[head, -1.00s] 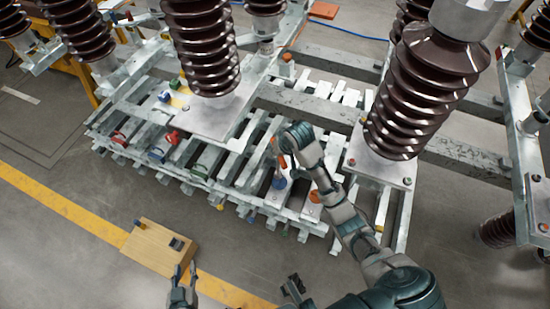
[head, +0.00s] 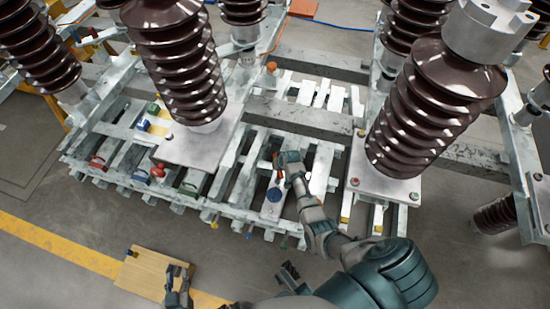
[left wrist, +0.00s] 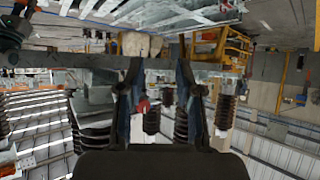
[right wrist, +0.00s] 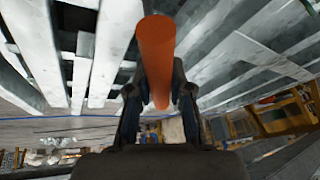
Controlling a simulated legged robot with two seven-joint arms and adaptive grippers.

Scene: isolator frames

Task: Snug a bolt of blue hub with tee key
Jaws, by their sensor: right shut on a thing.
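My right gripper (head: 279,163) is shut on an orange cylindrical handle, which fills the space between its fingers in the right wrist view (right wrist: 157,60). I take it for the tee key's handle; its far end is hidden.
Red (head: 97,162), blue (head: 140,175) and green (head: 190,187) parts sit along the slatted steel frame to the left. Large brown ribbed insulators (head: 410,115) stand on both sides of my right arm.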

